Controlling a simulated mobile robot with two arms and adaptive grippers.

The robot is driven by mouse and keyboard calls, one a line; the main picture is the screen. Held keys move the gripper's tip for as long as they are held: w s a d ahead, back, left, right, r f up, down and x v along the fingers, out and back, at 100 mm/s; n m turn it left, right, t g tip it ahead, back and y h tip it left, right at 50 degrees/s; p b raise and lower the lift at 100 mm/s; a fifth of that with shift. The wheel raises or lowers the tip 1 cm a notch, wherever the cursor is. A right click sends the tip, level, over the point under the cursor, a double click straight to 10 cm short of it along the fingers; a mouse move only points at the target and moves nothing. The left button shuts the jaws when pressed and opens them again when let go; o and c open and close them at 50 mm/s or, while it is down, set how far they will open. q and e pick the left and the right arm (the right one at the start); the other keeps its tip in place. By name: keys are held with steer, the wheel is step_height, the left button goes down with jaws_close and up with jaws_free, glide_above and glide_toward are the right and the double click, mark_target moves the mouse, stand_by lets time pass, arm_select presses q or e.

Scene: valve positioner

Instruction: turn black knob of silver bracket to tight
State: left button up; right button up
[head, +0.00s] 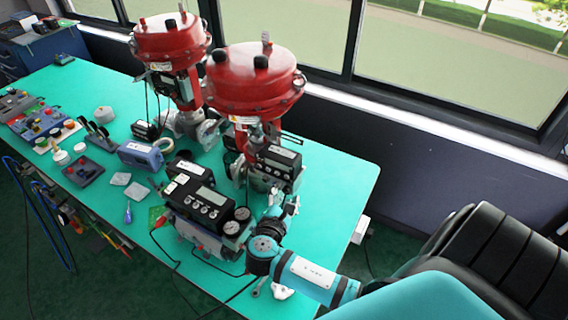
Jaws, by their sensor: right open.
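My right arm comes in from the lower right, and my right gripper (289,201) is at the right side of the black positioner units, above the teal table. It is open and looks empty, with its fingers pointing up and away near the rear positioner (277,166). The front positioner (207,203), with a display, buttons and two round gauges, stands to the left of my wrist. I cannot clearly make out the silver bracket or its black knob; they are too small or hidden among the positioners and valve stems. My left gripper is not in view.
Two red valve actuators (253,84) rise behind the positioners. The teal table (338,185) is clear at its right end. Small parts and a grey-blue device (140,154) lie to the left. Cables hang over the front edge.

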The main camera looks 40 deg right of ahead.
steer(key=v, duration=1.2)
steer(key=shift+f, duration=0.1)
